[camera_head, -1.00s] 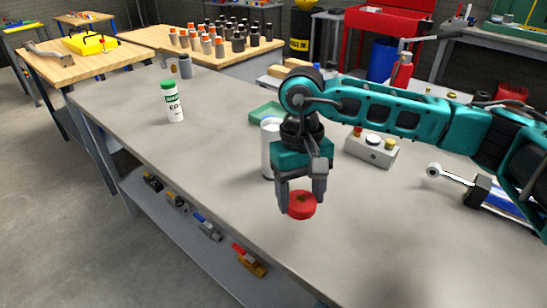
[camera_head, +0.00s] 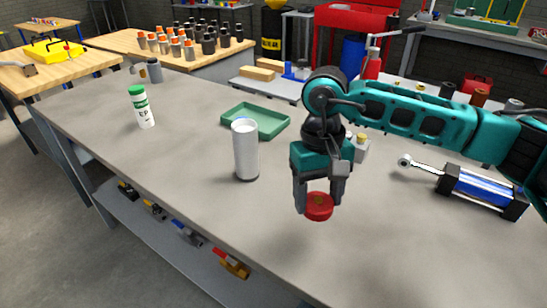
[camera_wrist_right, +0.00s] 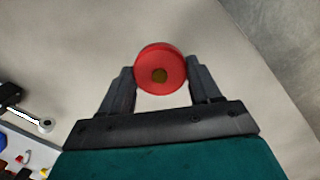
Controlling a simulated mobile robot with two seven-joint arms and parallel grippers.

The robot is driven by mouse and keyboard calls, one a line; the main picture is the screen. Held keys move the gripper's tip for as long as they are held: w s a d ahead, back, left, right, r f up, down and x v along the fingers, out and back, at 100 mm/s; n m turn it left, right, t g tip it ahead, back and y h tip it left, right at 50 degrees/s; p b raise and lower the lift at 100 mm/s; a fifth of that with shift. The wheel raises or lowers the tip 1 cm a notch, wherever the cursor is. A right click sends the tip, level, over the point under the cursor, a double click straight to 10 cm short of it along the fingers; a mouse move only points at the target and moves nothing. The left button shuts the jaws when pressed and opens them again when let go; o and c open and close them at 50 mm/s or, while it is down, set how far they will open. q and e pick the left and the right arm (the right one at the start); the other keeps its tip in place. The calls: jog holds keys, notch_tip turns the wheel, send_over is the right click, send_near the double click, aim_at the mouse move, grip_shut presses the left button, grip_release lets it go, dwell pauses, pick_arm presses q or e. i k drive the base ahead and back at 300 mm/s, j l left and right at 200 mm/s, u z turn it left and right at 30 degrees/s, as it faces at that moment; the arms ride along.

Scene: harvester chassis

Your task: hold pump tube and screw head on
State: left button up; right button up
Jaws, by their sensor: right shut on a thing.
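The red round head (camera_head: 319,207) with a brownish centre is held between the fingers of my right gripper (camera_head: 319,197), above the grey bench. In the right wrist view the red head (camera_wrist_right: 160,70) sits between the two dark fingertips (camera_wrist_right: 161,82). The pump tube (camera_head: 245,152), a pale grey upright cylinder with a darker base, stands on the bench to the left of my right gripper, apart from it. The tube is not visible in the right wrist view. My left gripper is not in view.
A green tray (camera_head: 257,120) lies behind the tube. A white bottle with a green cap (camera_head: 141,107) stands farther left. A blue cylinder with a rod (camera_head: 483,190) lies at right. A button box (camera_head: 360,150) is partly hidden by my arm. The front bench surface is clear.

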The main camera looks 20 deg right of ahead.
aim_at(245, 145)
jog(key=z, duration=0.9)
jog(key=k+j, duration=0.25)
jog(key=j, duration=0.15)
jog(key=k+j, duration=0.5)
jog(key=j, duration=0.25)
